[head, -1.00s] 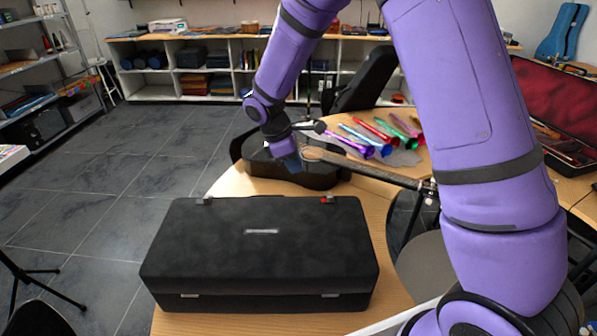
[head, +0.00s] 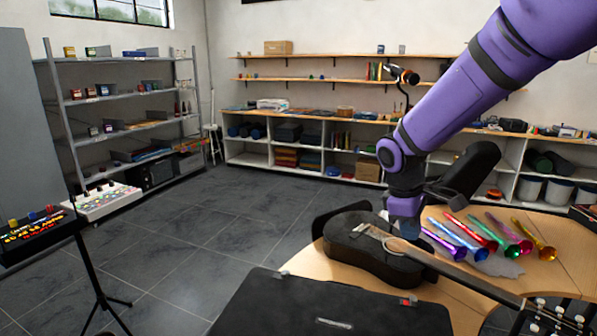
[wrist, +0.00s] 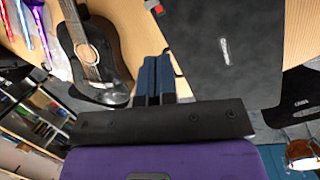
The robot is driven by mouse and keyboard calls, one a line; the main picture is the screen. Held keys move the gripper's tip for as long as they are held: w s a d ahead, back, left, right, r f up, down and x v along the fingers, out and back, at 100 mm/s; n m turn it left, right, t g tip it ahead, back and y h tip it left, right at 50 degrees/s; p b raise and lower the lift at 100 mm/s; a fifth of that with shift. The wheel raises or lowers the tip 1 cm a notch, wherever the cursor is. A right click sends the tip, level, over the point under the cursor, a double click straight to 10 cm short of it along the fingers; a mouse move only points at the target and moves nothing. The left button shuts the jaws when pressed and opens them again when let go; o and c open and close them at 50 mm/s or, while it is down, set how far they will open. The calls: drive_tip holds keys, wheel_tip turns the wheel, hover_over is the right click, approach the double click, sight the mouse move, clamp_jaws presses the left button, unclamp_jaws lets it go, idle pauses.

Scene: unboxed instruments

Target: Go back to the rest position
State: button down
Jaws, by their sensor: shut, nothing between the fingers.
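My gripper (head: 405,228) hangs from my purple arm above the table, over or just behind the black guitar (head: 350,250) in the head view. In the wrist view its two blue fingers (wrist: 153,82) are together with nothing between them. The guitar lies on its back, its neck pointing to the lower right in the head view. In the wrist view the guitar (wrist: 118,50) is left of the fingers. A closed black case (head: 300,312) is at the bottom of the head view, partly cut off; it also shows right of the fingers in the wrist view (wrist: 215,85).
Several coloured horns (head: 480,232) lie on the wooden table (head: 560,235) right of the guitar. A dark chair (head: 470,172) stands behind it. A stand with a lit pad (head: 35,232) is at the left, shelves (head: 120,110) behind. The tiled floor between is clear.

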drive_tip(key=s+d+r+m+t+y, duration=0.1)
drive_tip(key=s+r+m, duration=0.4)
drive_tip(key=s, duration=0.7)
drive_tip(key=s+d+r+m+t+y, duration=0.1)
drive_tip(key=s+d+r+m+t, duration=0.3)
drive_tip(key=s+r, duration=0.5)
drive_tip(key=s+d+m, duration=0.1)
drive_tip(key=s, duration=0.3)
drive_tip(key=shift+d+m+y, duration=0.15)
drive_tip(key=shift+m+y, duration=0.15)
drive_tip(key=shift+y, duration=0.1)
drive_tip(key=shift+w, duration=0.15)
